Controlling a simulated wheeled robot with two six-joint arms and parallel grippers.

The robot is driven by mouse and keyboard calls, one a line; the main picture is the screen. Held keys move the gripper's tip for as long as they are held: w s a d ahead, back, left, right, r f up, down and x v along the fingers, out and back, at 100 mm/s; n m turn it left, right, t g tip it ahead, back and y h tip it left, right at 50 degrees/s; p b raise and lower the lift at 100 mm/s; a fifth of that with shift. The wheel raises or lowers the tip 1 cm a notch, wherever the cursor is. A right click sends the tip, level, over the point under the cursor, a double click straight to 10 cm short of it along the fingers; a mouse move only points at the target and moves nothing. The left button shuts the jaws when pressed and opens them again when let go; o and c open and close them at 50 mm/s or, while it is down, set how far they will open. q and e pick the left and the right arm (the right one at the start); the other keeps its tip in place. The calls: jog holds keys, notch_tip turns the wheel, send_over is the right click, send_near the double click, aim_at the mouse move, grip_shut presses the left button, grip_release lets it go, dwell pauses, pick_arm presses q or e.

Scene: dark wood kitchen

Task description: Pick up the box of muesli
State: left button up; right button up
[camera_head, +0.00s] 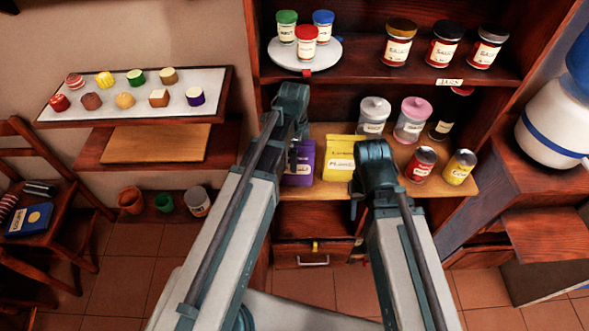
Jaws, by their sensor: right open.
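A yellow box (340,171) and a purple box (304,166) stand side by side on the middle shelf of the cabinet.
Glass jars (374,115) stand behind the boxes, and a red can (421,164) and a yellow can (459,167) stand to their right. A drawer (313,254) is below.

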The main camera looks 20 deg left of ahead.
pick_arm(q)
jog(key=shift+c, duration=0.3)
grip_shut()
jog(key=shift+r, duration=0.1)
dwell(0.4)
